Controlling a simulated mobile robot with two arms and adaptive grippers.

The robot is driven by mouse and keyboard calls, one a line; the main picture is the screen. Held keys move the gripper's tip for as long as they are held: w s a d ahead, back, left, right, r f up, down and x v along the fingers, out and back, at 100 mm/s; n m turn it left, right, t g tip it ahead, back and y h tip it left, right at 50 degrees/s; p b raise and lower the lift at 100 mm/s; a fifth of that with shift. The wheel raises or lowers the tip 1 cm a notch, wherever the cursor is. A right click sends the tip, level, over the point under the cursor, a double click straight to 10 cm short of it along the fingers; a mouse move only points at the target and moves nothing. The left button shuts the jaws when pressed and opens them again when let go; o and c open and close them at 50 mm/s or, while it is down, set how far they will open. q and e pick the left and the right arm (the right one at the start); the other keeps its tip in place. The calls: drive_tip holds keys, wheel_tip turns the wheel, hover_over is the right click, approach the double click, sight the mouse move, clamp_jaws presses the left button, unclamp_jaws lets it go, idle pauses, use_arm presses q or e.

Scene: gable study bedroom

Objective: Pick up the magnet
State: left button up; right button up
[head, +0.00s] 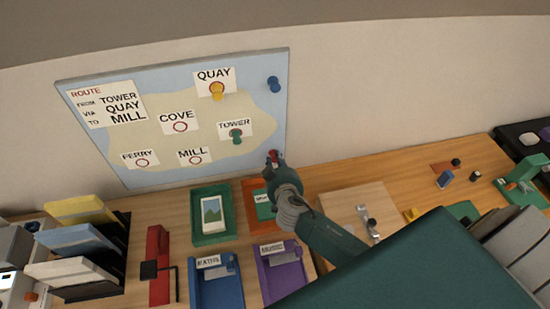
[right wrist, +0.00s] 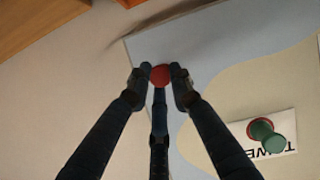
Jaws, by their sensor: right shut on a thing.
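A red magnet (head: 273,154) is at the lower right corner of the map board (head: 262,65). My right gripper (head: 274,163) is at that corner with its fingers around the magnet. In the right wrist view the red magnet (right wrist: 160,75) sits between the fingertips of my right gripper (right wrist: 160,78), which is shut on it. I cannot tell whether the magnet still touches the board. A green magnet (head: 236,133) is at TOWER, a yellow magnet (head: 217,91) at QUAY, and a blue magnet (head: 274,84) at the upper right. My left gripper is not in view.
Below the board, the wooden desk holds a green tray (head: 211,238), an orange tray (head: 250,186), a blue tray (head: 236,295) and a purple tray (head: 260,262).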

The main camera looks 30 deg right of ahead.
drive_tip(key=shift+s+r+b, duration=0.15)
drive_tip(key=shift+r+b, duration=0.1)
drive_tip(key=shift+b, duration=0.2)
wheel_tip(320, 180, up, 6)
drive_tip(key=shift+f, duration=0.1)
drive_tip(key=shift+s+a+r+b, duration=0.2)
drive_tip(key=shift+s+b, duration=0.1)
drive_tip(key=shift+b, duration=0.2)
drive_tip(key=s+a+b, duration=0.1)
drive_tip(key=s+b, duration=0.1)
drive_tip(key=s, duration=0.3)
drive_tip(key=s+a+b, duration=0.2)
drive_tip(key=s, duration=0.4)
drive_tip(key=s+a+b, duration=0.1)
drive_tip(key=s+b, duration=0.1)
drive_tip(key=s, duration=0.4)
drive_tip(key=shift+s+a, duration=0.15)
drive_tip(key=shift+c, duration=0.4)
drive_tip(key=shift+s+a+r, duration=0.15)
drive_tip(key=shift+s, duration=0.45)
drive_tip(key=shift+s+a+b, duration=0.25)
drive_tip(key=shift+s+b, duration=0.15)
drive_tip(key=shift+s, duration=0.55)
drive_tip(key=shift+s+a+b, duration=0.25)
drive_tip(key=shift+s+b, duration=0.1)
drive_tip(key=shift+s, duration=0.6)
